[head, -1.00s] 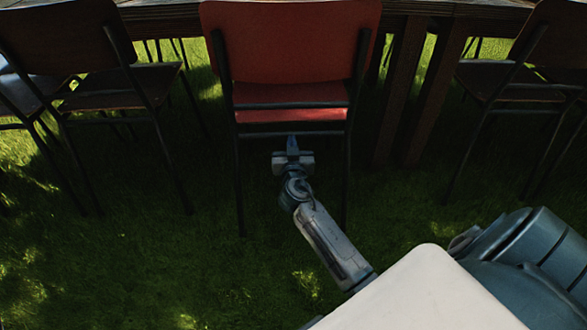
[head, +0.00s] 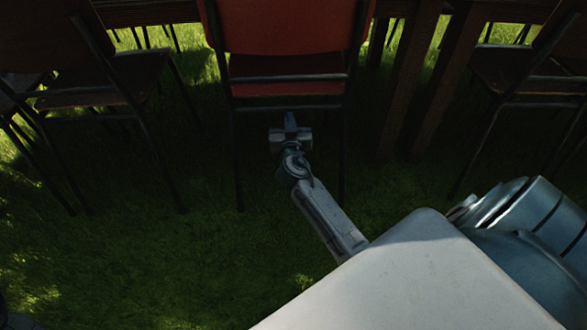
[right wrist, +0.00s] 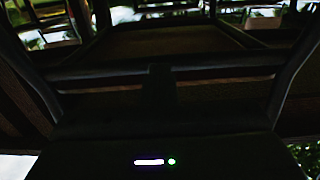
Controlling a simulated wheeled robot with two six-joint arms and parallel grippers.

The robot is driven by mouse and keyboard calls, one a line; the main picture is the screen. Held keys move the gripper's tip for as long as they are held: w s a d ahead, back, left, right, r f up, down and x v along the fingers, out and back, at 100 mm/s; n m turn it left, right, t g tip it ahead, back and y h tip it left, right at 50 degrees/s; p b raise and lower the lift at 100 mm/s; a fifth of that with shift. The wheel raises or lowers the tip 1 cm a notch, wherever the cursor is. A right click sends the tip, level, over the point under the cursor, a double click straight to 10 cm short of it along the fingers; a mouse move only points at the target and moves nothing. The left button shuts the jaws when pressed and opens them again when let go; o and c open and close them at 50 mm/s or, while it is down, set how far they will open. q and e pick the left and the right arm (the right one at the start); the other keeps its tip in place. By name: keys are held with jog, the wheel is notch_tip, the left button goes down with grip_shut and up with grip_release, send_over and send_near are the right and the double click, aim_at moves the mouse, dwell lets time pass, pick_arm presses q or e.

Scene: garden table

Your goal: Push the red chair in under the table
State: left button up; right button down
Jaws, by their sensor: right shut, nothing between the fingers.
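The red chair (head: 285,27) stands upright at the top middle of the head view, its back toward me and its red seat (head: 285,72) showing below the backrest. The wooden table (head: 150,12) is behind it, and the chair's front is hidden from me. My right gripper (head: 290,120) is shut and empty, just below the chair's rear crossbar between its back legs. I cannot tell whether it touches the chair. The right wrist view is dark and shows a chair frame's crossbar (right wrist: 200,75) close ahead. My left gripper is not in view.
A dark chair (head: 95,75) stands to the left and another (head: 535,75) to the right. Thick wooden table legs (head: 435,90) stand just right of the red chair. The grass (head: 130,260) in front is clear.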

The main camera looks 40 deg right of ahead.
jog(key=b+v, duration=0.1)
jog(key=v, duration=0.8)
jog(key=shift+s, duration=0.35)
jog(key=shift+a+r, duration=0.1)
jog(key=shift+r, duration=0.05)
